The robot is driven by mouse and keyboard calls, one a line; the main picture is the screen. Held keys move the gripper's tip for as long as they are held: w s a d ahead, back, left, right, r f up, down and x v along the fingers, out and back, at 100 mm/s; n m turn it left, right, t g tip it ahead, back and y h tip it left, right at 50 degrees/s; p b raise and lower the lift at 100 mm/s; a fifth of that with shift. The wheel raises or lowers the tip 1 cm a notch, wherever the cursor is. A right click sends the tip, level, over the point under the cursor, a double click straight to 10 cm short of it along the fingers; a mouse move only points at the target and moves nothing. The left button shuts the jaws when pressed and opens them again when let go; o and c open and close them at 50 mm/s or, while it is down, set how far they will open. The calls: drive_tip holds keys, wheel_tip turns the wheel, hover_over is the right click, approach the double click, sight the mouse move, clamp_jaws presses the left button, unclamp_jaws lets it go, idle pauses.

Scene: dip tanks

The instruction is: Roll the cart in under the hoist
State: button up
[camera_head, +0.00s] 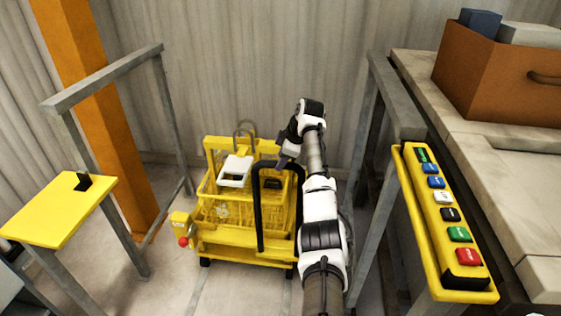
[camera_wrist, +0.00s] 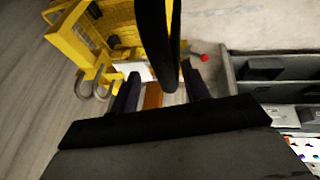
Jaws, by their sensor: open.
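The yellow cart (camera_head: 245,250) stands on the floor between two grey rail frames. It carries a yellow wire basket (camera_head: 210,188) with two grey hooks on top and a white piece at its upper edge. The cart's black handle (camera_head: 261,215) is an upright loop on its near right side. It also shows in the wrist view (camera_wrist: 155,40). My gripper (camera_head: 284,158) is open at the top of the handle. In the wrist view the black bar lies between my gripper's fingers (camera_wrist: 160,88); I cannot tell whether they touch it. No hoist is clearly recognisable.
An orange post (camera_head: 95,110) and a grey rail (camera_head: 105,78) stand left, with a yellow plate (camera_head: 58,208) in front. At right are a yellow button panel (camera_head: 408,190) and a bench with a brown crate (camera_head: 490,80). A red knob (camera_head: 183,242) juts from the cart's left. Bare floor lies in front.

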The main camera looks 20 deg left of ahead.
drive_tip(key=b+v, duration=0.2)
drive_tip(key=v, duration=1)
drive_tip(key=shift+d+r, duration=0.1)
drive_tip(key=shift+r, duration=0.05)
